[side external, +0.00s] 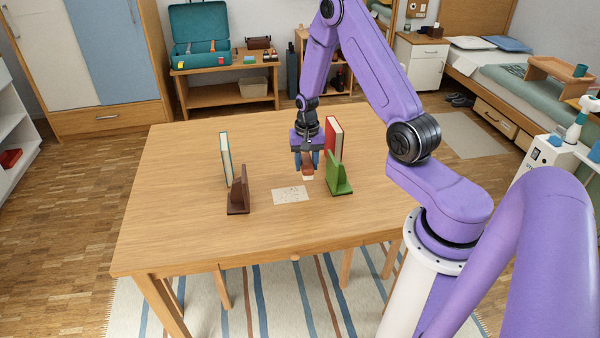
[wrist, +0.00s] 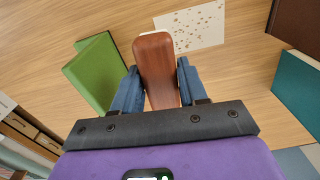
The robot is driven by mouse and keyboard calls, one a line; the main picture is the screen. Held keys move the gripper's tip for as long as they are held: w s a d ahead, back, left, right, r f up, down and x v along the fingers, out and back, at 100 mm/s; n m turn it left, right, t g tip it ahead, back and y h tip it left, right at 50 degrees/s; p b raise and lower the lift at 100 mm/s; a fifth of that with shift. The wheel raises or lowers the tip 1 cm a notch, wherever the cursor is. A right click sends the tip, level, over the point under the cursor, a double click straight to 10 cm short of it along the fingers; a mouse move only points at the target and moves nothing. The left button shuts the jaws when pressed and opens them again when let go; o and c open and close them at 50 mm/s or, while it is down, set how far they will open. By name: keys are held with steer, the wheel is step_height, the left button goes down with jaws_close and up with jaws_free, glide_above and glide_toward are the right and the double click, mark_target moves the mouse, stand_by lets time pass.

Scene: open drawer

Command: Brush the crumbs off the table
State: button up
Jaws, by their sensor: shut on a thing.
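My gripper (side external: 307,160) is shut on a brush with a reddish-brown wooden back (side external: 307,166), which it holds pointing down; pale bristles show under it. In the wrist view the brush (wrist: 157,65) sits between the blue fingers of my gripper (wrist: 155,80). Brown crumbs (wrist: 203,20) lie scattered on a pale rectangular patch (wrist: 186,44) just beyond the brush's tip. In the side external view the patch (side external: 290,195) lies on the wooden table (side external: 190,245), to the left of and nearer the camera than the brush. I cannot tell whether the bristles touch the table.
A green bookend (side external: 339,178) and a red book (side external: 333,138) stand close to the right of my gripper. A brown bookend (side external: 238,197) and a teal-edged book (side external: 226,160) stand left of the patch. The table's left and front parts are clear.

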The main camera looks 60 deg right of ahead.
mark_target(273, 199)
steer(key=shift+d+f, duration=0.35)
steer(key=shift+f, duration=3.1)
steer(key=shift+w+a+f, duration=0.45)
steer(key=shift+f, duration=0.15)
steer(key=shift+c, duration=0.4)
steer(key=shift+w+a+f, duration=0.15)
steer(key=shift+w+a, duration=3.5)
steer(key=shift+a, duration=0.1)
steer(key=shift+s+d, duration=0.15)
steer(key=shift+s, duration=0.5)
steer(key=shift+s+d, duration=3.7)
steer(key=shift+s, duration=0.05)
steer(key=shift+s+a, duration=0.25)
steer(key=shift+w+a, duration=0.15)
steer(key=shift+a, duration=0.15)
steer(key=shift+w+a, duration=3.75)
steer(key=shift+w, duration=0.05)
steer(key=shift+w+r, duration=0.15)
steer(key=shift+r, duration=0.05)
step_height(273, 199, up, 8)
